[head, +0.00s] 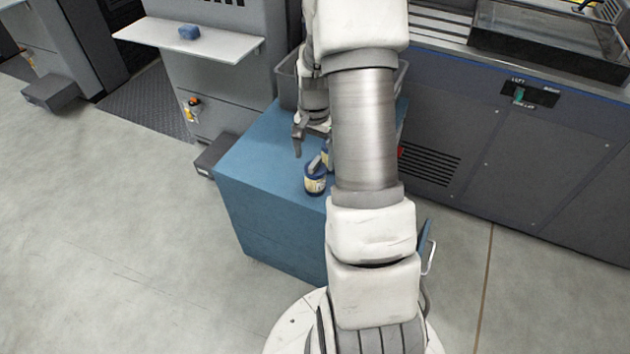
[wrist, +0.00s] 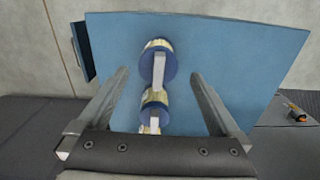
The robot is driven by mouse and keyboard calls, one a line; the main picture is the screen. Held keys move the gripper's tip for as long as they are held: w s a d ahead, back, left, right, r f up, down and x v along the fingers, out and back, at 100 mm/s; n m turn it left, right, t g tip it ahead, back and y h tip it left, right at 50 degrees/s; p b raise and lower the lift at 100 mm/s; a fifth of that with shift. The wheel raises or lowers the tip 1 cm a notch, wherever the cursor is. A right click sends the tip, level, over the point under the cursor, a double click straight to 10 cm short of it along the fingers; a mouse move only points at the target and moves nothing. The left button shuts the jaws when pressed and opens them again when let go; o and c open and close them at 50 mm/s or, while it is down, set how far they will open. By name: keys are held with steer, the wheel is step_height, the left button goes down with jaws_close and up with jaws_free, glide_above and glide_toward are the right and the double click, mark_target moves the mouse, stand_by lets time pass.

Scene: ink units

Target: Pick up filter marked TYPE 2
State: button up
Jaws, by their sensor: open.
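Blue and cream filters stand in a row on the blue cabinet top (head: 250,160). The front filter (head: 315,182) shows in the head view, with part of another filter (head: 325,146) behind it beside my arm. In the wrist view a far filter (wrist: 157,62) has a blue top and a pale strip or handle, and a nearer filter (wrist: 155,100) lies below it, partly hidden towards my gripper's base. I cannot read any type marking. My gripper (wrist: 160,76) is open, its fingers on either side of the row and apart from it. In the head view my gripper (head: 312,142) is over the cabinet.
A grey bin (head: 287,84) stands at the cabinet's back, partly hidden by my arm. A grey machine with a white shelf (head: 190,38) holding a blue block (head: 189,32) stands behind left. A dark machine (head: 520,150) is at right. Floor at left is clear.

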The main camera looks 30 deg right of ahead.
mark_target(315, 170)
step_height(315, 170, down, 6)
steer(key=shift+s+r+b, duration=0.1)
steer(key=shift+s+b, duration=0.05)
steer(key=shift+b, duration=1.05)
steer(key=c, duration=1.5)
steer(key=shift+o, duration=0.2)
steer(key=shift+r, duration=0.1)
